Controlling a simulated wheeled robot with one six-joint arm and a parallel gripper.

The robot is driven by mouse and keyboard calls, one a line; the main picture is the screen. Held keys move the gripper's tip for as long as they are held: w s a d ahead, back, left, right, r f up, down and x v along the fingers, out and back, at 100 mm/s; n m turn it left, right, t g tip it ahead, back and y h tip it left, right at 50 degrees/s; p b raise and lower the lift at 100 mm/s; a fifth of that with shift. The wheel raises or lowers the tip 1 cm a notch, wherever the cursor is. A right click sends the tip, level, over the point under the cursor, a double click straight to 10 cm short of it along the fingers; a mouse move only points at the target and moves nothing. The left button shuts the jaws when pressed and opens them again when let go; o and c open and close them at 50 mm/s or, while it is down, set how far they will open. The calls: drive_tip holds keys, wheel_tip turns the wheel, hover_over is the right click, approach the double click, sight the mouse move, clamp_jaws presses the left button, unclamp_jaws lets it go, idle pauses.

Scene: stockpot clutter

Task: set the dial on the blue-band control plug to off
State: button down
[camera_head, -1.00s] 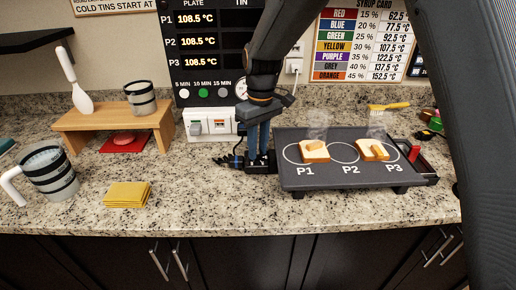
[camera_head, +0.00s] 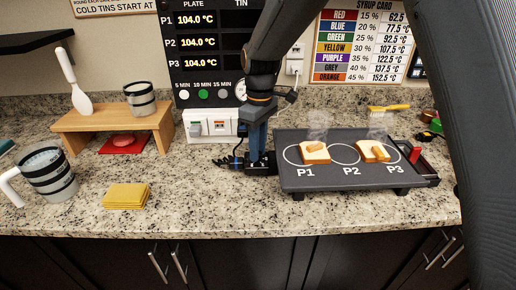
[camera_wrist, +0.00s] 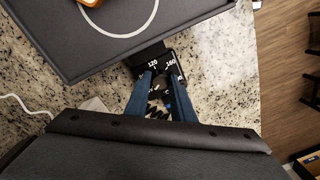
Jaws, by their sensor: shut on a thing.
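The control plug (camera_head: 262,169) is a black block at the left edge of the grey hot plate (camera_head: 350,183). In the wrist view, white dial numbers such as 120 and 160 show on the plug (camera_wrist: 166,60). My gripper (camera_head: 257,160) points down over the plug, its blue fingers close together. In the wrist view my gripper (camera_wrist: 160,85) is shut on the dial, which is mostly hidden between the fingers. I cannot make out the pointer or the blue band. The wall board (camera_head: 196,42) reads 104.0 °C for P1, P2 and P3.
Pieces of bread (camera_head: 314,153) sit on the plate at P1 and P3, with faint steam above. A black cord (camera_head: 228,161) lies left of the plug. A white switch box (camera_head: 211,125) stands behind. Yellow cloths (camera_head: 126,196) and a striped jug (camera_head: 49,172) are at left.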

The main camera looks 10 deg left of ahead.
drive_tip(key=c, duration=1.5)
unclamp_jaws()
drive_tip(key=shift+w+r+b, duration=0.15)
drive_tip(key=shift+r+b, duration=0.4)
drive_tip(key=shift+r, duration=1.45)
drive_tip(key=shift+w+r+b, duration=0.1)
drive_tip(key=shift+r+b, duration=0.45)
drive_tip(key=shift+r, duration=1.4)
